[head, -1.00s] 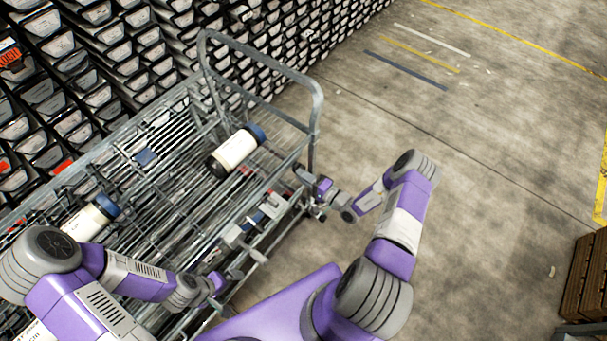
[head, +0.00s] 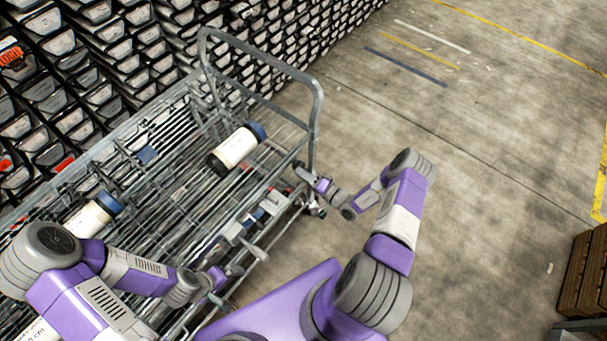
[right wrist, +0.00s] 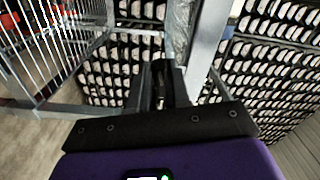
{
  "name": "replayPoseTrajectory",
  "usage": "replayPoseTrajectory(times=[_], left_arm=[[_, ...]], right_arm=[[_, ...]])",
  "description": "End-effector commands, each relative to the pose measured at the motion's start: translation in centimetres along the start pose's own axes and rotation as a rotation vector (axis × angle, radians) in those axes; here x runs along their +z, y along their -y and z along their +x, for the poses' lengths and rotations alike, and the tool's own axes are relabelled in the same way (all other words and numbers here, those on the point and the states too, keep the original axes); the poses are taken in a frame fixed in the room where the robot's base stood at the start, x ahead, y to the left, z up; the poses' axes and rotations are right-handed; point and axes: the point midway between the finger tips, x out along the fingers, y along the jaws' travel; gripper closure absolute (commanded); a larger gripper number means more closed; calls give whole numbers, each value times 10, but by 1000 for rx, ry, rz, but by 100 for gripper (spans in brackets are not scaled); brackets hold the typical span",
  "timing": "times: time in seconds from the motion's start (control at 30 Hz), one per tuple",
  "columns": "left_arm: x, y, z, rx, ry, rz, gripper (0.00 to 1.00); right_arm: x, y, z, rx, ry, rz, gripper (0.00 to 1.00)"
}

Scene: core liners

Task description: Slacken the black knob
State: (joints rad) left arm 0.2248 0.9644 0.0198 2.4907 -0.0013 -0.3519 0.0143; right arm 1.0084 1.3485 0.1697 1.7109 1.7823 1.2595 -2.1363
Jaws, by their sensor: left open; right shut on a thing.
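The black knob (right wrist: 160,68) appears as a dark part at the foot of the cart's upright post in the right wrist view. My right gripper (right wrist: 159,92) is shut on it, and the fingers hide much of it. In the head view my right gripper (head: 302,171) is at the right end of the wire cart (head: 318,110), where the knob is too small to make out. My left gripper (head: 240,271) is open beside the cart's near side, close to a grey lever-like part (head: 257,252).
A white cylinder with a blue cap (head: 236,148) lies on the cart, and another (head: 92,214) lies further left. Racks of trays (head: 120,50) stand behind. The floor to the right is clear up to a brown crate (head: 585,275).

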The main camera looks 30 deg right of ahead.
Motion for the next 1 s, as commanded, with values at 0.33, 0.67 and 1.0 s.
replayPoseTrajectory(times=[0.33,0.67,1.0], left_arm=[[0,0,0,0,0,0,0],[0,-1,-2,0,0,0,0],[0,-2,-4,0,0,0,0]], right_arm=[[0,0,0,1,0,2,57],[-1,0,-15,2,-1,1,57],[0,0,-68,2,-1,2,57]])
